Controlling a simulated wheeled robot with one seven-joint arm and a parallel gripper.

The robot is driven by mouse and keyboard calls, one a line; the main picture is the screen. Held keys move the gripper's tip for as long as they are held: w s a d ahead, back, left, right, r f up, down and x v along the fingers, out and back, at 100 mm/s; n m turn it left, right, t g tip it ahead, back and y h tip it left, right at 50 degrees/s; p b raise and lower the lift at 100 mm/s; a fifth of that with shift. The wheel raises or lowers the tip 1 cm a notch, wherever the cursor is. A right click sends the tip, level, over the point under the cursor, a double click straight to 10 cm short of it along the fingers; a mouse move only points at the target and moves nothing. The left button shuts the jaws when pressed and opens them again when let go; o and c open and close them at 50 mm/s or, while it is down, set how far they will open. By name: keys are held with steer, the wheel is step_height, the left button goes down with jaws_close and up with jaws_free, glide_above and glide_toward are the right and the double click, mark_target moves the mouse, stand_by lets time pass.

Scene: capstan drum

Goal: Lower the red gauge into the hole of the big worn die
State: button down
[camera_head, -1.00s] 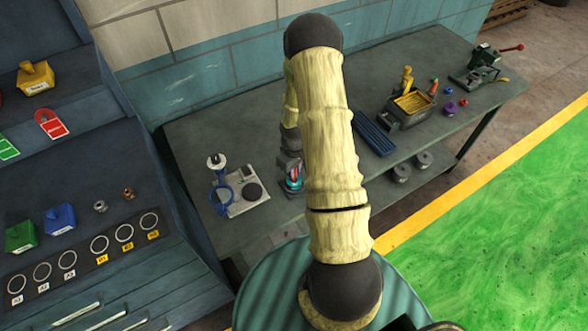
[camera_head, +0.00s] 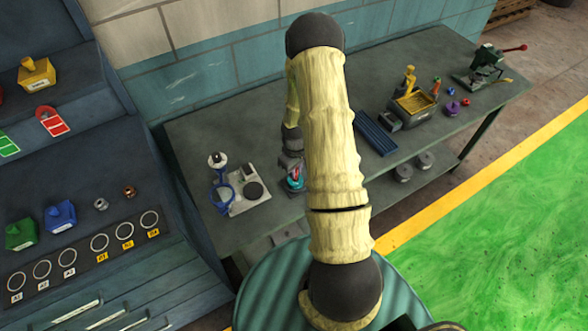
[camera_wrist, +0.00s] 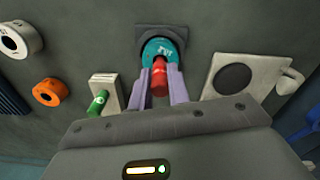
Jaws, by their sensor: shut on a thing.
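My gripper (camera_wrist: 160,88) is shut on the red gauge (camera_wrist: 159,78), a short red cylinder between its two fingers. Beyond the gauge is a teal ring-shaped die (camera_wrist: 150,47) with pale marks, set on a dark square block (camera_wrist: 180,33). The gauge's far end overlaps the ring's middle and near side in the wrist view and hides the hole. I cannot tell whether the tip is in the hole or above it. In the head view the teal die (camera_head: 296,184) shows small on the bench, partly hidden by my arm.
Near the gripper in the wrist view are a green cylinder (camera_wrist: 98,103) beside a pale block (camera_wrist: 106,86), an orange ring (camera_wrist: 48,92), a white ring (camera_wrist: 18,40) and a pale plate with a dark disc (camera_wrist: 233,78). A blue ribbed tray (camera_head: 374,133) lies farther along the bench.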

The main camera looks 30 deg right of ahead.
steer(key=shift+s+d, duration=0.1)
steer(key=shift+s, duration=0.05)
steer(key=shift+a, duration=0.2)
steer(key=shift+w+f+b, duration=0.2)
steer(key=shift+b, duration=0.1)
stand_by(0.8)
steer(key=shift+s, duration=0.1)
stand_by(0.4)
steer(key=shift+f+b, duration=0.7)
steer(key=shift+f, duration=0.05)
stand_by(2.2)
steer(key=shift+d, duration=0.1)
stand_by(0.9)
steer(key=c, duration=1.3)
jaws_free()
steer(key=shift+o, duration=0.2)
steer(key=shift+r, duration=0.1)
